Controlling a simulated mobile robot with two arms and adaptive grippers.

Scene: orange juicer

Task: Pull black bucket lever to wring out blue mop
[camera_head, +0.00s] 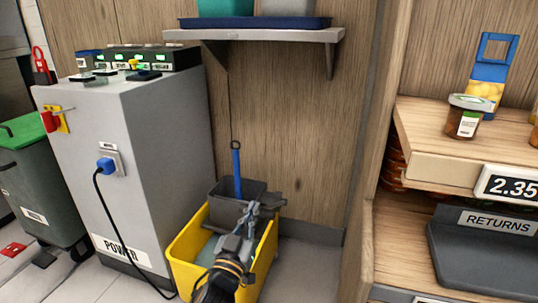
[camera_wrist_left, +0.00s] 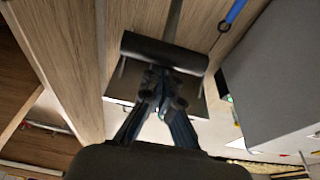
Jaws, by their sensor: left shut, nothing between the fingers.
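The yellow mop bucket (camera_head: 266,252) stands on the floor with a dark grey wringer (camera_head: 225,194) on it. The mop's blue handle (camera_head: 237,172) rises from the wringer; a blue handle (camera_wrist_left: 236,11) also shows at the top of the left wrist view. My left gripper (camera_head: 252,210) is over the bucket, shut and empty. In the left wrist view its fingertips (camera_wrist_left: 163,82) are close to a black crosswise bar (camera_wrist_left: 135,46), which looks like the lever's grip; I cannot tell whether they touch. My arm hides part of the bucket. My right gripper is out of view.
A grey power cabinet (camera_head: 165,150) with a plugged-in black cable stands left of the bucket. A wall shelf (camera_head: 262,36) hangs above. A wooden counter (camera_head: 425,140) with a jar (camera_head: 466,117) is on the right. Some bare floor (camera_head: 308,265) lies right of the bucket.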

